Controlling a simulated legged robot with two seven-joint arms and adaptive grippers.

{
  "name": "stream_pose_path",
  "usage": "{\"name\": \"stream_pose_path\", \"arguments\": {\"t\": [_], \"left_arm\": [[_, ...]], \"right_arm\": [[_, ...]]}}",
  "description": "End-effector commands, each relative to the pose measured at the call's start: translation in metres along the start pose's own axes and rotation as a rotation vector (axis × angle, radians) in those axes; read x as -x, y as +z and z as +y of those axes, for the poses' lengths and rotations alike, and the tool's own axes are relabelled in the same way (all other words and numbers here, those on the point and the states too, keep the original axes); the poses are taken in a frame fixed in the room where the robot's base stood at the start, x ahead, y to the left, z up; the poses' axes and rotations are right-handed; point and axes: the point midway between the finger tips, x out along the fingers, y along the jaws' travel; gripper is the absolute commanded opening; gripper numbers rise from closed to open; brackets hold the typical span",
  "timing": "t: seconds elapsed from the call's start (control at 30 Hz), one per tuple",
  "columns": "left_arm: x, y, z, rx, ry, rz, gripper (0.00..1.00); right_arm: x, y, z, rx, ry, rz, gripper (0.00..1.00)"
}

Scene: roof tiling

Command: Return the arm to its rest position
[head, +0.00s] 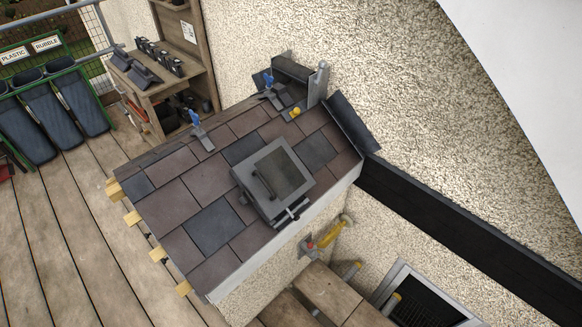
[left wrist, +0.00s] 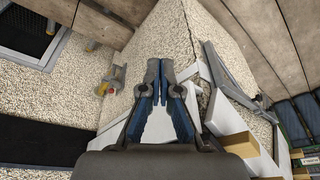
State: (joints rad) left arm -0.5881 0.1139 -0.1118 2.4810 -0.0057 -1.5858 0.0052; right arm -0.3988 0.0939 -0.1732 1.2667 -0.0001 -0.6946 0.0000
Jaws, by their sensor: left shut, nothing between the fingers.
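My left gripper (left wrist: 160,70) shows in the left wrist view, with its dark, blue-lined fingers close together and nothing held between them. Behind the fingertips is a pebble-dashed wall (left wrist: 145,38); I cannot tell the gap to it. A white edge and wooden batten ends (left wrist: 238,144) lie to the right of and below the fingers. Neither gripper shows in the head view, and my right gripper is in neither view. In the head view the small tiled roof (head: 175,192) has brown and dark grey tiles and a grey roof window (head: 272,180).
Two blue-handled tools (head: 197,128) (head: 270,86) lie on the upper roof. A wooden shelf unit (head: 190,62) and dark bins (head: 52,121) stand at the left. Yellow pipe fittings (head: 334,231) project below the roof's right edge.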

Motion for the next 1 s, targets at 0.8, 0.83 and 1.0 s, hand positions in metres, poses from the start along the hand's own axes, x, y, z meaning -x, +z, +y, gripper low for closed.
{"name": "stream_pose_path", "arguments": {"t": [0.8,0.83,1.0], "left_arm": [[-0.294,0.144,0.018,-0.04,0.027,-0.128,0.0],[-0.297,0.147,0.018,-0.04,0.027,-0.128,0.0],[-0.299,0.151,0.018,-0.041,0.027,-0.13,0.0]], "right_arm": [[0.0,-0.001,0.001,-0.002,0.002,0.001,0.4],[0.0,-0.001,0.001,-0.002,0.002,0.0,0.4],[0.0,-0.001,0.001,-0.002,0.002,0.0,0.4]]}}
